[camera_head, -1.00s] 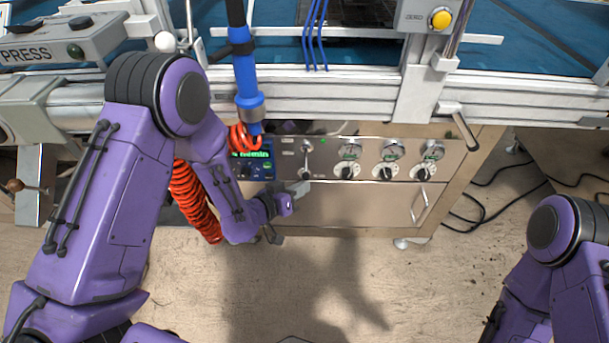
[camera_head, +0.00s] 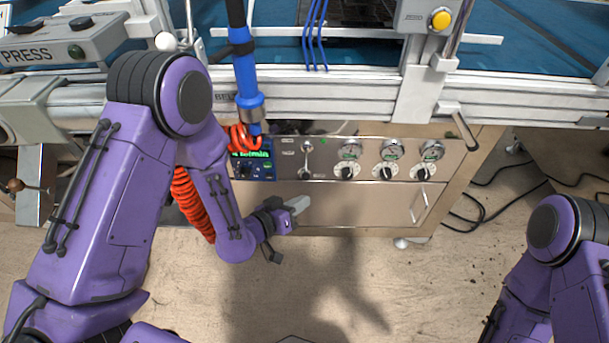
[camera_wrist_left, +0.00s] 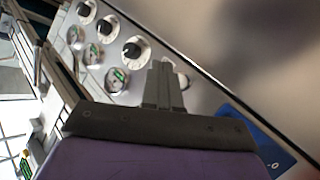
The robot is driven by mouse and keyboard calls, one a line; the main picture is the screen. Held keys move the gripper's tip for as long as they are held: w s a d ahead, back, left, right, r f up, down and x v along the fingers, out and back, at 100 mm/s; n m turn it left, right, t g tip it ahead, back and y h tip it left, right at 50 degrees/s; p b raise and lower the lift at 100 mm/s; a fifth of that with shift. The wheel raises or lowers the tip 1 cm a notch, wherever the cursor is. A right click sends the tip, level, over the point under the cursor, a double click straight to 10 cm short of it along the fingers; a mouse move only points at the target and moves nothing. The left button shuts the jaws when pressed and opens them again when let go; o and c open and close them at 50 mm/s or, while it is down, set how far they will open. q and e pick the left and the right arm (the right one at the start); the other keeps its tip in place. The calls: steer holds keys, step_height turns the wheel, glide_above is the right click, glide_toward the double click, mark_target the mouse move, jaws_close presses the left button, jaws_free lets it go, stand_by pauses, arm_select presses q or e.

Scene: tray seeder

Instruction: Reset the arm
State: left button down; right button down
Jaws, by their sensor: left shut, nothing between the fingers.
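My left gripper (camera_head: 300,204) is shut and empty. In the head view it is in front of the lower part of the steel control panel (camera_head: 330,215), below the switch and left of the drawer-like handle. In the left wrist view its closed fingers (camera_wrist_left: 161,82) point toward the panel with its black knobs (camera_wrist_left: 135,50). I cannot tell the exact gap to the panel. My right arm shows at the right edge of the head view, but its gripper is out of view.
The panel carries a blue display (camera_head: 252,160), a toggle switch (camera_head: 306,160), gauges and knobs (camera_head: 386,172). A red coiled hose (camera_head: 193,205) hangs beside my left forearm. A silver handle (camera_head: 419,204) sticks out at the right. The floor in front is clear.

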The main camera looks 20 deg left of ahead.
arm_select(q)
steer(key=s+a+f+n+g+y, duration=0.5)
steer(key=s+a+f+y, duration=0.3)
steer(key=s+a+f, duration=0.35)
steer(key=s+a+f+n+g+y+p, duration=0.1)
steer(key=s+a+f+g, duration=0.15)
steer(key=s, duration=0.55)
steer(key=s+a+f+n+g+y+p, duration=0.1)
steer(key=s+f+g, duration=0.15)
steer(key=s, duration=0.55)
step_height(320, 180, up, 24)
steer(key=p, duration=2.2)
steer(key=shift+w+p, duration=0.25)
steer(key=shift+p, duration=0.15)
